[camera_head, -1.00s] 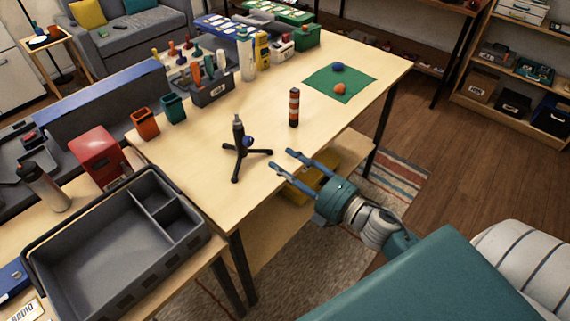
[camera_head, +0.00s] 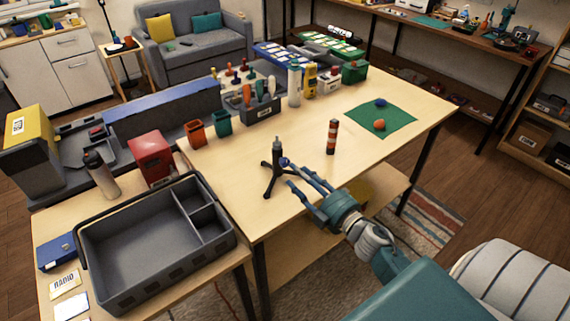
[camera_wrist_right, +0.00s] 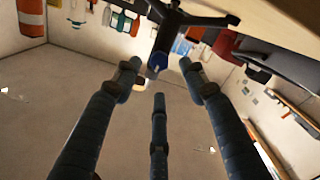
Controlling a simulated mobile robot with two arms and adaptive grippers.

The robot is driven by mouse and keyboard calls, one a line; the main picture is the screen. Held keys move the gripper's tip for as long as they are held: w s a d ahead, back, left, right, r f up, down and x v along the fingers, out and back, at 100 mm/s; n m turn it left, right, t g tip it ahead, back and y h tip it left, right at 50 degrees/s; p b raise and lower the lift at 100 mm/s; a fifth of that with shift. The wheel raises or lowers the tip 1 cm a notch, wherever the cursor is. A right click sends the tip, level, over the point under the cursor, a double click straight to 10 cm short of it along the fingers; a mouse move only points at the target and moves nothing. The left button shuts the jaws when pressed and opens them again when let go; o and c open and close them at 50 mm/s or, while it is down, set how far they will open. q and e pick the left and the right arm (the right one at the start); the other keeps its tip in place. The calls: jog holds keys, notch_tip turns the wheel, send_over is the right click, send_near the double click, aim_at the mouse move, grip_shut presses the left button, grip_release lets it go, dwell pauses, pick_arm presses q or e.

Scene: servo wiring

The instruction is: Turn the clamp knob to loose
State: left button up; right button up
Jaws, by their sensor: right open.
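A small black tripod stand (camera_head: 277,170) stands upright near the front left edge of the wooden table. A blue clamp knob (camera_head: 284,161) sticks out from the right side of its post. My right gripper (camera_head: 294,177) is open and empty, its fingers pointing left at the stand, just short of the knob. In the right wrist view the tripod (camera_wrist_right: 170,22) hangs at the top, with the knob (camera_wrist_right: 153,70) between the spread tips of my gripper (camera_wrist_right: 157,80). I cannot tell whether a finger touches it. My left gripper is not in view.
A red-and-black striped cylinder (camera_head: 332,137) stands upright right of the tripod. A green mat (camera_head: 395,113) holds a blue and an orange lump. A grey compartment tray (camera_head: 140,250) sits at front left. Orange (camera_head: 195,133) and teal (camera_head: 222,123) cups stand behind the tripod.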

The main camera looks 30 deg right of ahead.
aim_at(286, 164)
jog(key=w, duration=0.3)
jog(key=shift+w+a+r, duration=0.1)
jog(key=shift+w+r, duration=0.05)
jog(key=shift+r, duration=0.05)
jog(key=shift+w+a+f+p, duration=0.1)
jog(key=shift+w+p, duration=0.25)
jog(key=shift+w, duration=0.75)
jog(key=c, duration=1)
grip_shut()
jog(key=shift+n, duration=0.5)
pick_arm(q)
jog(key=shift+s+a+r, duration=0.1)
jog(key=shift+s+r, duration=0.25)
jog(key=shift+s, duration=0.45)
pick_arm(e)
jog(key=o, duration=1)
grip_release()
